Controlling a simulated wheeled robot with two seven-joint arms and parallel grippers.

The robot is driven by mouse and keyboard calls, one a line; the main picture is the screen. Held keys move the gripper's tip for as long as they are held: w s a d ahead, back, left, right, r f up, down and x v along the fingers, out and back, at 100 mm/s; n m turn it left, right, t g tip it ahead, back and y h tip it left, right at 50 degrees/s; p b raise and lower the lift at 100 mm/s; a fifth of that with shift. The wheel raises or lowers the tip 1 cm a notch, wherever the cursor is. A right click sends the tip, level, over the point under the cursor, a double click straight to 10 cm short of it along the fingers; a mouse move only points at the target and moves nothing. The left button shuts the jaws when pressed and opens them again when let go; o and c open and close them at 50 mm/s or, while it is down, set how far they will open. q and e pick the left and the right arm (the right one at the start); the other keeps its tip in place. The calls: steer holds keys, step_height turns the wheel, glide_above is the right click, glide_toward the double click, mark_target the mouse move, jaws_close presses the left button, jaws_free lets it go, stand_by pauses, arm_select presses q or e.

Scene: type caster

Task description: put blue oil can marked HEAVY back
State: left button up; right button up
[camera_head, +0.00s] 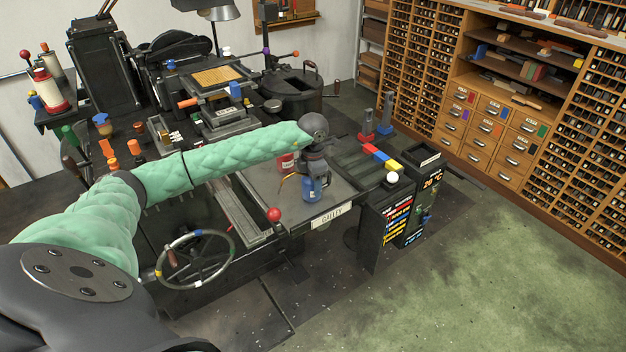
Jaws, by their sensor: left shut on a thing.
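My left gripper (316,168) reaches in from the left on the green padded arm, over the galley plate at the machine's right side. It is shut on the blue oil can (313,189), which has a thin spout pointing left. The can is at the grey galley plate (262,193); I cannot tell whether its base touches the plate. Its marking is too small to read. A red can (285,162) stands just behind and to the left of it, partly hidden by my arm. My right gripper is not in view.
A red-knobbed lever (274,214) and a handwheel (195,258) are at the front. A white ball (392,178) tops a post to the right. Red, yellow and blue blocks (381,157) lie behind. Type cabinets (490,130) line the right wall; the floor between is free.

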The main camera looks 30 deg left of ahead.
arm_select(q)
steer(key=shift+f, duration=0.15)
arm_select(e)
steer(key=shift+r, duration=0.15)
arm_select(q)
steer(key=o, duration=1.1)
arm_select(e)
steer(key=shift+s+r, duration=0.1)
arm_select(q)
steer(key=shift+r, duration=0.55)
step_height(320, 180, up, 11)
steer(key=b, duration=0.4)
steer(key=shift+r+b, duration=0.1)
steer(key=shift+b, duration=0.3)
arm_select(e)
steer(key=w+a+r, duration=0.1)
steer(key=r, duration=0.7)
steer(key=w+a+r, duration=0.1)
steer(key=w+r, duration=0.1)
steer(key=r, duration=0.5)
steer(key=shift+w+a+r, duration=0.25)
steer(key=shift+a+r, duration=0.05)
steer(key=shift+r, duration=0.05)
